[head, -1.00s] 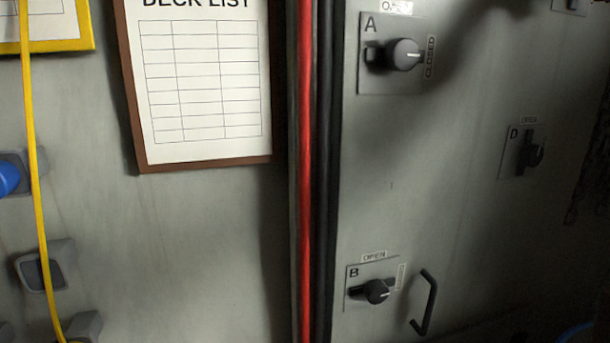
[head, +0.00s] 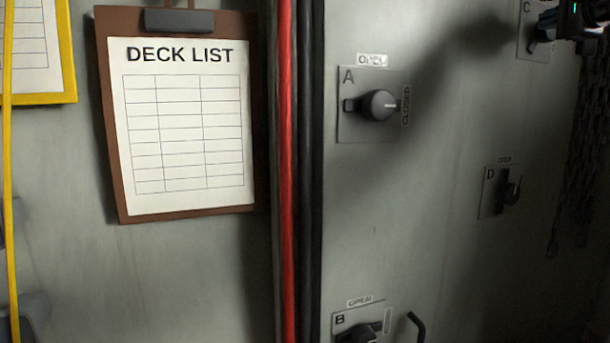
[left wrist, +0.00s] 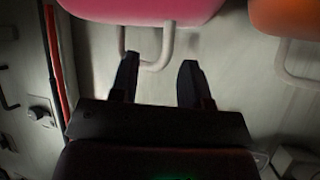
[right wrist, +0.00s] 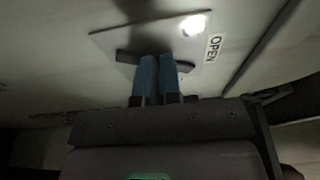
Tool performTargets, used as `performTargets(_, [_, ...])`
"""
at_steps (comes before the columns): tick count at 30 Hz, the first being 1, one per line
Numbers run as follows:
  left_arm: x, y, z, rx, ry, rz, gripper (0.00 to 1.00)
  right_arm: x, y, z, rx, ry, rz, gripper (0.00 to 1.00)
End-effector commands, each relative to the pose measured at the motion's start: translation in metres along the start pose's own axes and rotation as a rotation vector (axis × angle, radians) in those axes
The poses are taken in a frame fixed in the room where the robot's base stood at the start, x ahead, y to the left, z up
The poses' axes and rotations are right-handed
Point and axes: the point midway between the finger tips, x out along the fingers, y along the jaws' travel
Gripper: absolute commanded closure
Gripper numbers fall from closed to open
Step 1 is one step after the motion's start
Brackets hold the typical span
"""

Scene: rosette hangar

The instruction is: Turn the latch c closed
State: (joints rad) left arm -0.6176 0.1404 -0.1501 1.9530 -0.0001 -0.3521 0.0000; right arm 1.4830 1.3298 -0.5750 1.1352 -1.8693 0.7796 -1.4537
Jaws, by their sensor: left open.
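Latch c sits on a grey plate (head: 528,45) marked C at the top right of the head view, partly cut off and covered by my right gripper (head: 546,26). In the right wrist view, the blue fingertips of my right gripper (right wrist: 157,62) are close together over the middle of latch c's dark bar (right wrist: 126,57). The knob is hidden between and behind them. An OPEN label (right wrist: 213,47) stands beside the plate. My left gripper (left wrist: 159,64) shows only in the left wrist view, open and empty.
Latch A (head: 380,105), latch B (head: 361,334) and latch D (head: 507,193) are on the same wall. A handle (head: 416,325) stands beside B. A pink container (left wrist: 145,8) with a pale handle is near my left gripper.

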Motion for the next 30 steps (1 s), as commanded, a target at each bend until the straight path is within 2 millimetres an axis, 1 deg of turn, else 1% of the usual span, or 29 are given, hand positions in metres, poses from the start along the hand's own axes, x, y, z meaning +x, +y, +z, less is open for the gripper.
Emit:
performTargets(1, [-0.0002, 0.0, -0.0004, 0.0, 0.0, 0.0, 0.57, 0.0023, -0.0005, 0.0024, -0.002, -0.004, 0.0, 1.0])
performTargets(12, [-0.0005, 0.0, -0.0004, 0.0, 0.001, 0.0, 0.57, 0.0031, -0.0077, -0.0001, -0.002, -0.003, 0.002, 1.0])
performTargets(30, [-0.0004, 0.0, -0.0005, 0.0, 0.001, 0.0, 0.57, 0.0036, -0.0081, 0.0001, -0.002, -0.003, 0.006, 1.0])
